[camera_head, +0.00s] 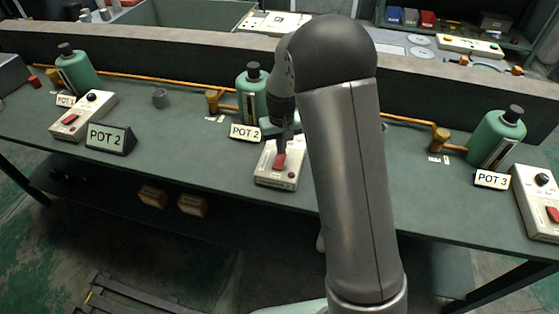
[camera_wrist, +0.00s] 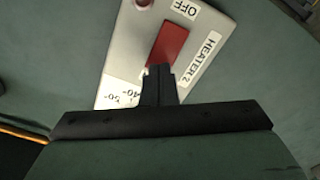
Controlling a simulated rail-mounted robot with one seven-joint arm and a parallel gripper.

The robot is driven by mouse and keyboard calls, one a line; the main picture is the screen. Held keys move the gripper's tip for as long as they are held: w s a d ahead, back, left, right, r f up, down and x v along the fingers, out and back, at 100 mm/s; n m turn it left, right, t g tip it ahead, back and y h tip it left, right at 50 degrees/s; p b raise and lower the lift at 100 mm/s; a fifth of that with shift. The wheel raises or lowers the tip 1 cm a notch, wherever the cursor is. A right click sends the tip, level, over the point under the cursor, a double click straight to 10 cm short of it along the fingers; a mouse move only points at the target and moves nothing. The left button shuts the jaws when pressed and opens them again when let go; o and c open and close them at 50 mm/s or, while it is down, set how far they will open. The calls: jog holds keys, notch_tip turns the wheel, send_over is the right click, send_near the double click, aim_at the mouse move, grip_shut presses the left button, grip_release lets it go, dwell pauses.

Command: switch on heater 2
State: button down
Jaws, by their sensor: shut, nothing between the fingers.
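The heater 2 box (camera_head: 268,178) is a pale control box on the green bench in front of the pot 2 canister. In the wrist view the box (camera_wrist: 124,62) carries a "HEATER 2" label (camera_wrist: 200,58), an "OFF" label (camera_wrist: 184,8) and a red rocker switch (camera_wrist: 168,42). My gripper (camera_wrist: 160,74) is shut and empty, its fingertips at the lower end of the red switch, opposite the OFF label. I cannot tell whether they touch. In the head view my gripper (camera_head: 281,150) points down over the red switch (camera_head: 279,162). The knob is hidden there.
A green canister (camera_head: 250,90) with a "POT 2" label (camera_head: 245,132) stands behind the box. Another heater box (camera_head: 82,115) and a "POT 2" sign (camera_head: 108,137) are at left. A further box (camera_head: 540,200) and "POT 3" canister (camera_head: 497,140) are at right. An orange pipe (camera_head: 160,80) runs along the back.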

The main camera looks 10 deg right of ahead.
aim_at(281, 157)
jog(key=shift+f+b, duration=0.55)
jog(key=shift+f, duration=0.25)
jog(key=shift+r, duration=0.1)
jog(key=shift+r+p, duration=2.2)
jog(key=shift+r, duration=1.25)
jog(key=s+d+r, duration=0.3)
jog(key=s+r, duration=0.6)
jog(key=s, duration=0.4)
jog(key=s+d+m, duration=0.1)
jog(key=s, duration=1.5)
jog(key=shift+s+d+r+t, duration=0.25)
jog(key=shift+s+r+t, duration=0.15)
